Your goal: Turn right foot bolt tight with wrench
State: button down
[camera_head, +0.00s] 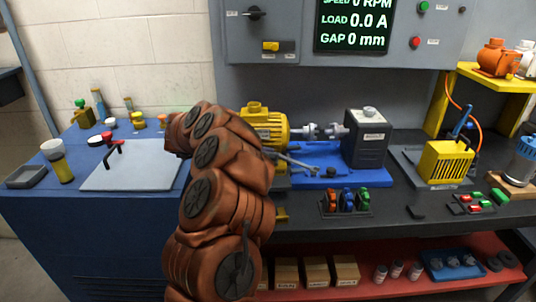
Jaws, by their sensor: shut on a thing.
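The yellow motor (268,124) stands on the blue base plate (338,178), its left and lower parts hidden by my copper arm. A long grey wrench (300,164) reaches out to the right from behind my arm, low by the motor's front. My gripper (281,160) is mostly hidden behind my arm; only a dark bit shows at the wrench's left end, and it is shut on the wrench. The right foot bolt cannot be made out, and I cannot tell whether the wrench is seated on it.
A silver coupling (322,131) joins the motor to a dark grey block (367,138). A rack of coloured tools (346,201) stands in front of the plate. A yellow finned unit (446,161) sits to the right. A grey mat (130,168) lies on the left bench.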

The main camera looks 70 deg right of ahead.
jog(key=shift+f, duration=0.7)
jog(key=shift+w+r+p, duration=0.1)
jog(key=shift+r+p, duration=0.05)
jog(key=shift+p, duration=0.5)
jog(key=m+g+y+p, duration=0.1)
jog(key=m+p, duration=0.1)
jog(key=p, duration=0.1)
jog(key=shift+w+d+g+y+p, duration=0.1)
jog(key=shift+d+g+y+p, duration=0.1)
jog(key=shift+g+y+p, duration=0.15)
